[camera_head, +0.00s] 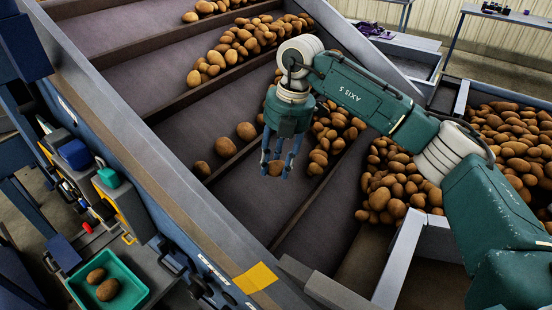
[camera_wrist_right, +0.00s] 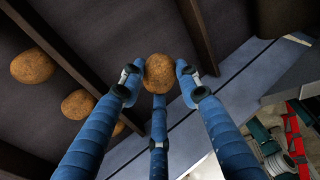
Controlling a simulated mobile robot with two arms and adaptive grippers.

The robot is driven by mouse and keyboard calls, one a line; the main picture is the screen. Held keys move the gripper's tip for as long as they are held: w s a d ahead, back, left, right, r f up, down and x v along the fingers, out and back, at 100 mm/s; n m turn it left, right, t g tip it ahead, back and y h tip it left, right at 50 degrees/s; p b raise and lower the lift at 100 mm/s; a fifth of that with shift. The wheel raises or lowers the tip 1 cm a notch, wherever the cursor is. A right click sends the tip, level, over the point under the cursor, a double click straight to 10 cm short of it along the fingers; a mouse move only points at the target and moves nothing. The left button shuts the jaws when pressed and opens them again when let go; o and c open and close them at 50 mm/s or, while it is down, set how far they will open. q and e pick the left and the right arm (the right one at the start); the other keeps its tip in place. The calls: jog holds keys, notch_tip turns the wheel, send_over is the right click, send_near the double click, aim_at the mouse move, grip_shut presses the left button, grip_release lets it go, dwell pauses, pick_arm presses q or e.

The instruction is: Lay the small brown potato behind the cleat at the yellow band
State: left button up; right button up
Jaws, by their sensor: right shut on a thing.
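My right gripper (camera_head: 273,163) points down over the belt with its blue fingers closed around a small brown potato (camera_head: 275,169). In the right wrist view the potato (camera_wrist_right: 159,70) sits between the three fingertips (camera_wrist_right: 159,78). I cannot tell how far it is above the belt. The yellow band (camera_head: 255,278) lies on the belt's near side rail, lower and left of the gripper. A cleat (camera_head: 312,204) crosses the belt to the right of the gripper, its lower end up from the band. My left gripper is not in view.
Single potatoes (camera_head: 224,146) rest along a cleat left of the gripper. Larger heaps (camera_head: 381,190) lie to the right and farther up the belt. A green tray (camera_head: 138,288) with two potatoes stands at lower left. The belt strip (camera_head: 245,205) below the gripper is clear.

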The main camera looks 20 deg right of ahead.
notch_tip(320, 180, down, 10)
jog(key=b, duration=0.5)
jog(key=shift+r+b, duration=0.15)
jog(key=shift+b, duration=0.2)
jog(key=o, duration=1.2)
jog(key=shift+r, duration=0.1)
jog(key=r, duration=0.3)
jog(key=d+r, duration=0.1)
jog(key=r, duration=0.6)
jog(key=shift+s+d+r, duration=0.25)
jog(key=shift+d+r, duration=0.15)
jog(key=shift+r, duration=0.4)
